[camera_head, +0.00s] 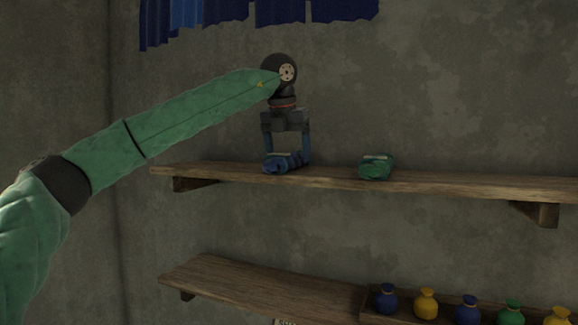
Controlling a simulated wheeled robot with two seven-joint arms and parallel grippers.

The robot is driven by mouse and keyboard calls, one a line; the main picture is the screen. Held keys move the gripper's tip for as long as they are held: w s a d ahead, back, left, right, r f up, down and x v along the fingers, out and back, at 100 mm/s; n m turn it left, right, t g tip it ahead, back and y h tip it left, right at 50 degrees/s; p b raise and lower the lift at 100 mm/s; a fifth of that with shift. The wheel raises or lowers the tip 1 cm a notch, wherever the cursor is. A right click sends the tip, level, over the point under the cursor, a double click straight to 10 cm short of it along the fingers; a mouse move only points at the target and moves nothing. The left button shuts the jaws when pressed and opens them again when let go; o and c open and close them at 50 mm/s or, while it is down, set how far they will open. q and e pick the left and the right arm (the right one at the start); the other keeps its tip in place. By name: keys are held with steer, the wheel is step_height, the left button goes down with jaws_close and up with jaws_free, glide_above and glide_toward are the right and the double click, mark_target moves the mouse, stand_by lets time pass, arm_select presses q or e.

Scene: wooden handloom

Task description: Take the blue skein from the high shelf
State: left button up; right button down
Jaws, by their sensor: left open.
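The blue skein (281,164) lies on the high shelf (456,187), left of its middle. My left gripper (287,157) points down over it, with one finger on the left and one on the right of the skein. The jaws are open; whether the fingers touch the skein I cannot tell. The fingertips reach close to the shelf board and partly cover the skein's ends. My right gripper is out of view.
A green skein (376,168) lies to the right on the same shelf. The lower shelf (240,281) holds a wooden tray (368,302) with several blue, yellow and green pouches. Blue cloth (265,12) hangs above my left wrist. Shelf space right of the green skein is clear.

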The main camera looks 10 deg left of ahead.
arm_select(q)
steer(key=shift+w+f, duration=0.1)
steer(key=shift+f, duration=0.35)
steer(key=shift+c, duration=0.7)
steer(key=c, duration=1)
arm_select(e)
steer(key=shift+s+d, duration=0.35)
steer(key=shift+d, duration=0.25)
